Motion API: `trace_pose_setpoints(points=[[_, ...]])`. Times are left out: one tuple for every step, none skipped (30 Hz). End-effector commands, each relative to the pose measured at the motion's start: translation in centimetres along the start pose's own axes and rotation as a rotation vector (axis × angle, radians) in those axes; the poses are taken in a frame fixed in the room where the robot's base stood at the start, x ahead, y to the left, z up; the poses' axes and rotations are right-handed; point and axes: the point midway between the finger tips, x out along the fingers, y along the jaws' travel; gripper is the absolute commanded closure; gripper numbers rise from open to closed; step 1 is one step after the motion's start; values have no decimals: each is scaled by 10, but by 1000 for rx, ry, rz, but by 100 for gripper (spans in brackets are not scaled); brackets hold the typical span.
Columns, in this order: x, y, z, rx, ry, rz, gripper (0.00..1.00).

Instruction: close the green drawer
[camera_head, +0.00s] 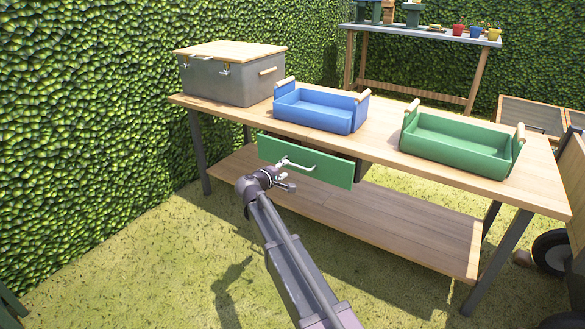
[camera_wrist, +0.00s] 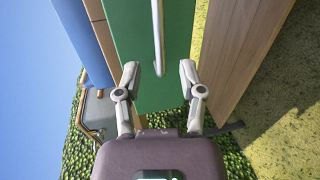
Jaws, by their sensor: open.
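The green drawer (camera_head: 325,172) hangs under the wooden workbench. Its front stands out from the bench, with a dark gap behind its right end, so it is partly open. A pale bar handle (camera_head: 300,165) runs along the front. My gripper (camera_head: 287,176) is in front of the left half of the drawer, close to the handle. In the wrist view the green front (camera_wrist: 133,35) fills the upper middle. The handle (camera_wrist: 158,38) ends between the spread fingertips of my gripper (camera_wrist: 159,75). The fingers are open and hold nothing; contact with the front cannot be told.
On the workbench (camera_head: 385,158) stand a grey lidded box (camera_head: 225,82), a blue tray (camera_head: 315,110) and a green tray (camera_head: 455,145). A lower shelf (camera_head: 400,228) lies beneath the drawer. A hedge (camera_head: 80,120) is at left; grass in front is clear.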

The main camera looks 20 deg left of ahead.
Motion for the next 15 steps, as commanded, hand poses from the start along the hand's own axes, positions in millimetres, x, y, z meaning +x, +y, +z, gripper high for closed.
trace_pose_setpoints(points=[[10,-1,-1,0,-1,0,49],[15,-1,-2,0,-1,0,49],[20,-1,-2,0,0,0,49],[25,-1,-1,1,-1,0,49],[29,-1,0,1,-2,0,49],[35,-1,0,1,-3,0,49],[38,-1,0,1,-2,0,49],[41,-1,0,1,-2,0,49],[45,-1,0,1,-1,0,49],[47,-1,0,1,0,0,49],[49,-1,0,1,0,0,49],[52,0,0,1,0,0,49],[54,0,0,1,-1,0,49],[55,0,0,1,-1,0,49],[56,0,1,1,-1,0,49]])
